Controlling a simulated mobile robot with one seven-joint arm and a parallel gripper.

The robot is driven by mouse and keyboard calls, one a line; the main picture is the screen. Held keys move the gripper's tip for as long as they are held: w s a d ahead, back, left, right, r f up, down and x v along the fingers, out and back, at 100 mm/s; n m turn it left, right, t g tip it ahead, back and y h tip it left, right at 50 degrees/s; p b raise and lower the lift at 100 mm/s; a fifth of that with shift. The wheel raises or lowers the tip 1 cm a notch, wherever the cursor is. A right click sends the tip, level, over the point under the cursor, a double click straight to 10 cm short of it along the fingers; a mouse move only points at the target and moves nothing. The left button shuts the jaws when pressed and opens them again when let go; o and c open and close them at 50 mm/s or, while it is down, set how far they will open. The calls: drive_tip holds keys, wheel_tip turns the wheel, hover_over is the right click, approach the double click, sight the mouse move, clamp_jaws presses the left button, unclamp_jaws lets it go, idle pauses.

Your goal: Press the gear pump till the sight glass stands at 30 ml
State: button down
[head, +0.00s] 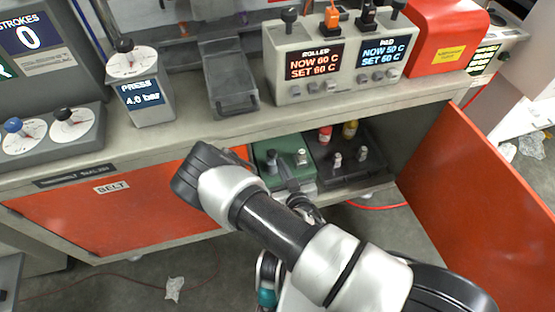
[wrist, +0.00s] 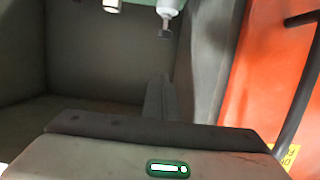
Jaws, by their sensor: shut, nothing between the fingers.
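The open bay under the bench holds a green unit (head: 264,153) with pale metal knobs on top, possibly the gear pump. Its green edge and pale cylinders (wrist: 168,8) show at the top of the wrist view. My gripper (head: 284,165) appears in front of the green unit, partly hidden by my arm. In the wrist view its dark fingers (wrist: 160,82) are together and empty, apart from the cylinder above them. I cannot make out a sight glass level. A display (head: 30,38) at the upper left reads STROKES 0.
A dark tray (head: 374,170) with red-capped and yellow-capped bottles and metal fittings stands right of the green unit. The open orange door (head: 485,190) bounds the bay on the right. A closed orange panel (head: 120,212) is on the left. The bench (head: 200,128) is above.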

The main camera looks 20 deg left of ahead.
drive_tip(key=b, duration=0.2)
hover_over(273, 157)
drive_tip(key=s+d, duration=0.1)
drive_tip(key=s, duration=0.1)
wheel_tip(273, 157, down, 2)
drive_tip(key=f, duration=0.2)
drive_tip(key=w+f+b, duration=0.1)
drive_tip(key=f, duration=0.1)
drive_tip(key=shift+a+f, duration=0.1)
drive_tip(key=shift+f, duration=0.05)
wheel_tip(273, 157, down, 2)
drive_tip(key=shift+f+b, duration=0.2)
drive_tip(key=shift+b, duration=0.7)
drive_tip(key=shift+s, duration=0.1)
